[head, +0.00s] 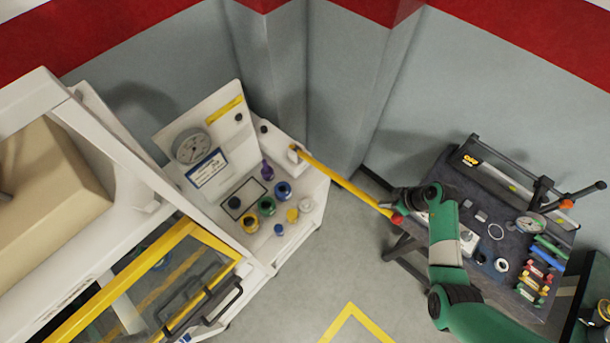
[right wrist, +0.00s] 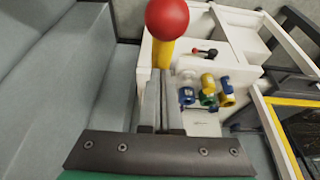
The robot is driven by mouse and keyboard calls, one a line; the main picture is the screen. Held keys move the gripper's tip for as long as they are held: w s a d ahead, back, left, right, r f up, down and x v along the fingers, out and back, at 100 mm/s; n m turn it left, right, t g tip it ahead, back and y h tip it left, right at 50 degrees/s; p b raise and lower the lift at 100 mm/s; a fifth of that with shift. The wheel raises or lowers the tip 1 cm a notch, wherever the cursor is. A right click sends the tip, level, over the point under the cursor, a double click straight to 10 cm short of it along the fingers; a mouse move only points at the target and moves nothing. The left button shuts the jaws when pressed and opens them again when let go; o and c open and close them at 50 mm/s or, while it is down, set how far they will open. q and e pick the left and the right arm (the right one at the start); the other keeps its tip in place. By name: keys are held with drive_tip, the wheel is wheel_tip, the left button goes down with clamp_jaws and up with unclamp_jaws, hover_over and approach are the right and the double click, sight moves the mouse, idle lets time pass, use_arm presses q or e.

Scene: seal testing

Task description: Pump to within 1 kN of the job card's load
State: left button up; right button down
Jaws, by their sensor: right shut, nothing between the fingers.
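A yellow pump lever (head: 345,182) slants out from the white test bench (head: 315,190) and ends in a red ball knob (head: 397,219). My right gripper (head: 403,208) is at the knob end. In the right wrist view the shut, empty fingers (right wrist: 160,95) point at the yellow lever just below the red knob (right wrist: 167,18); I cannot tell whether they touch it. A round dial gauge (head: 191,147) is on the bench's back panel, its needle too small to read. A white card with a blue header (head: 208,168) sits below it, its text unreadable. My left gripper is out of view.
Several coloured valves and knobs, including a green one (head: 267,206), stand on the bench top. A yellow-framed guard (head: 215,245) is at left. A dark cart (head: 500,215) with tools and another gauge (head: 529,225) stands under my right arm. Open floor lies between.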

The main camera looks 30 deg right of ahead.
drive_tip(key=shift+r, duration=0.6)
wheel_tip(320, 180, down, 3)
drive_tip(key=shift+s+f+b, duration=0.15)
drive_tip(key=shift+b, duration=0.65)
wheel_tip(320, 180, down, 10)
drive_tip(key=b, duration=0.5)
drive_tip(key=shift+s+b, duration=0.15)
drive_tip(key=shift+b, duration=0.25)
